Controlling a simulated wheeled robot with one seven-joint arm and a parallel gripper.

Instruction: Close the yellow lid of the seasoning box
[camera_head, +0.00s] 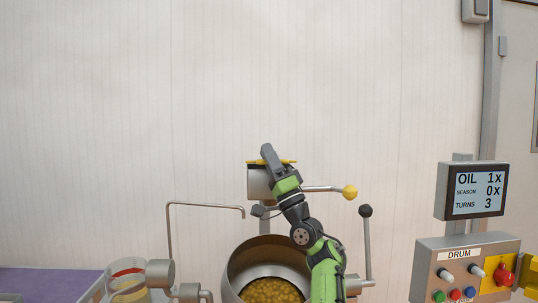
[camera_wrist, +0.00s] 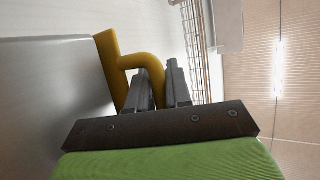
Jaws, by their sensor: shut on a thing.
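The seasoning box (camera_head: 258,184) is a grey metal box mounted in front of the wall, above the drum. Its yellow lid (camera_head: 284,162) shows as a thin, nearly level strip along the box's top. In the wrist view the lid (camera_wrist: 106,62) lies along the edge of the grey box wall (camera_wrist: 50,85). A curved yellow handle (camera_wrist: 145,58) stands out from the lid and runs in between my fingers. My gripper (camera_head: 267,152) is at the top of the box, shut on this handle. My gripper also shows in the wrist view (camera_wrist: 161,82). The fingers partly hide the handle.
Below is a steel drum (camera_head: 268,250) with yellowish food inside. A lever with a yellow ball (camera_head: 350,192) sticks out right of the box. A black-knobbed lever (camera_head: 365,212) and a thin pipe (camera_head: 205,205) stand nearby. The display (camera_head: 478,191) reads OIL 1x, SEASON 0x, TURNS 3.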

